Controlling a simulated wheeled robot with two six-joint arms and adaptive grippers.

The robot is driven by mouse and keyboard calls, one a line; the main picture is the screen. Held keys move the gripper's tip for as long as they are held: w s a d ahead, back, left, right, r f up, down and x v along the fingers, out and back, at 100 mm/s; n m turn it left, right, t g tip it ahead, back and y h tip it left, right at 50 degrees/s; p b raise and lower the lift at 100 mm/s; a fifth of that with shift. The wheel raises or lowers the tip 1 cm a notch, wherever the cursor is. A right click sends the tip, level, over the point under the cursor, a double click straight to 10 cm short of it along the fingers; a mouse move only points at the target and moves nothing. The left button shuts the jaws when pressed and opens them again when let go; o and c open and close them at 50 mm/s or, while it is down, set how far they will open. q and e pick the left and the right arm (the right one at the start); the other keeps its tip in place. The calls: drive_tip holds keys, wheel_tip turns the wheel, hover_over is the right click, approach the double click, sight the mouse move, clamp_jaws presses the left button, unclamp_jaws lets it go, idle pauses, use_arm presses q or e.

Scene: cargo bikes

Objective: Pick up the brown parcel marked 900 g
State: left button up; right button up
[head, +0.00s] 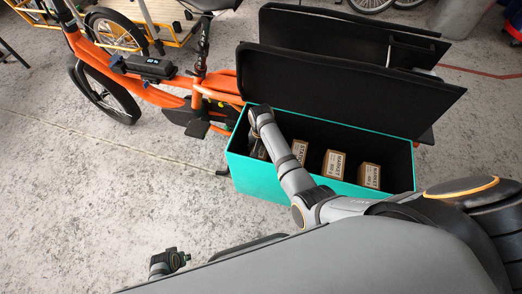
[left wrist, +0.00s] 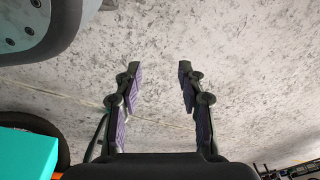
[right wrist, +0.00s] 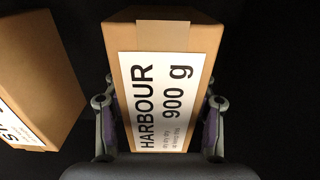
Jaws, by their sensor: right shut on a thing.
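The brown parcel marked HARBOUR 900 g (right wrist: 165,35) fills the middle of the right wrist view, its white label facing the camera. My right gripper (right wrist: 159,105) is shut on it, one finger on each side. In the head view my right gripper (head: 257,138) reaches down into the left end of the teal cargo box (head: 262,180); the arm mostly hides the parcel there. I cannot tell whether the parcel touches the box floor. My left gripper (left wrist: 158,85) is open and empty over bare floor; it also shows low in the head view (head: 178,260).
Three other brown parcels (head: 299,151) (head: 334,163) (head: 369,175) stand in a row in the box. One neighbour (right wrist: 35,75) is close left in the right wrist view. Raised black lids (head: 340,85) stand behind the box. An orange bike (head: 155,92) is at left.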

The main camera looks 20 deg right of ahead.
clamp_jaws()
use_arm(q)
drive_tip(key=shift+r, duration=0.1)
use_arm(e)
drive_tip(key=shift+r, duration=0.15)
wheel_tip(320, 180, up, 3)
drive_tip(key=p, duration=0.3)
use_arm(q)
drive_tip(key=s+a+f+p, duration=0.15)
drive_tip(key=s+p, duration=0.35)
drive_tip(key=s, duration=0.6)
use_arm(e)
wheel_tip(320, 180, up, 4)
drive_tip(key=shift+w+f, duration=0.1)
drive_tip(key=shift+f, duration=0.1)
wheel_tip(320, 180, up, 4)
drive_tip(key=p, duration=0.4)
drive_tip(key=shift+r+p, duration=0.25)
drive_tip(key=shift+p, duration=0.05)
use_arm(q)
wheel_tip(320, 180, up, 11)
drive_tip(key=s+p, duration=0.2)
drive_tip(key=p, duration=0.5)
drive_tip(key=shift+s+d+r+p, duration=0.2)
drive_tip(key=shift+s+p, duration=0.1)
use_arm(e)
wheel_tip(320, 180, up, 7)
drive_tip(key=shift+f, duration=0.1)
